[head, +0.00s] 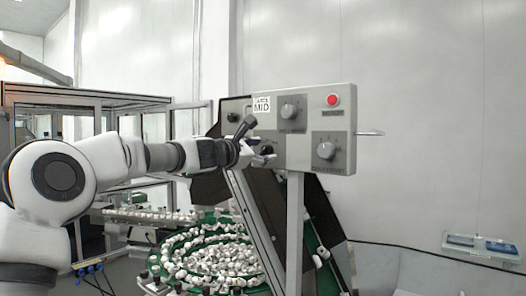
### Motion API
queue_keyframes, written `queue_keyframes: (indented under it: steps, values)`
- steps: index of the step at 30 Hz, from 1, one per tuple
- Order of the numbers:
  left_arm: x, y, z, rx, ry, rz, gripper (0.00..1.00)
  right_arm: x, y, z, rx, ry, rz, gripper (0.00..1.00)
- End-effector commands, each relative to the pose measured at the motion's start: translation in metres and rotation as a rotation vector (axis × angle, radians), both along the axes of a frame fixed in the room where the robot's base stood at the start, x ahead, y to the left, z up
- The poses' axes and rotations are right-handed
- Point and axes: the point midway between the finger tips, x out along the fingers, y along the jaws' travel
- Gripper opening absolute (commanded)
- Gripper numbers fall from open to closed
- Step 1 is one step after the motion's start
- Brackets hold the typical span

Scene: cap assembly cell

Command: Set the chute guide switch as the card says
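The card (262,105) at the top left of the grey control panel reads MID. My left gripper (260,150) is at the panel's lower left, below the card. A dark knob (268,150) is partly hidden by it. A dark bar (246,126) slants up beside the gripper; I cannot tell whether it is a finger or a lever. I cannot tell whether the fingers touch the knob or how far apart they are. The chute guide switch's label is not readable, and its setting is hidden or too small to tell. My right gripper is not in view.
The panel also carries a grey upper knob (291,108), a grey lower right knob (326,150) and a red button (333,100). A green round feeder (206,216) full of white caps stands below. A blue-lidded tray (500,247) is at far right.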

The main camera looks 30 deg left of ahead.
Motion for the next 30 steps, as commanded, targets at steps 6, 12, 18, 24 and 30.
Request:
queue_keyframes:
  steps: [6, 12, 18, 24, 30]
  values:
    - [0.0002, 0.0000, -0.0002, 0.000, 0.001, 0.001, 0.00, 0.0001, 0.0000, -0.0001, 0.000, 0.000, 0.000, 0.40]
    - [0.0002, 0.0003, 0.0001, -0.003, 0.000, 0.001, 0.00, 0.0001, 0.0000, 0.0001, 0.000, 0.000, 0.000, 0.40]
    - [0.0001, 0.0005, 0.0008, -0.043, 0.003, 0.002, 0.00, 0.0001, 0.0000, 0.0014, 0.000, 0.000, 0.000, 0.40]
    - [0.0001, 0.0007, 0.0015, -0.148, 0.010, 0.001, 0.00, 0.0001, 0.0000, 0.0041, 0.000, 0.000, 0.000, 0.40]
    - [0.0001, 0.0006, 0.0018, -0.299, 0.022, 0.000, 0.00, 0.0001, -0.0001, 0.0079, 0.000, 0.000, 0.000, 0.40]
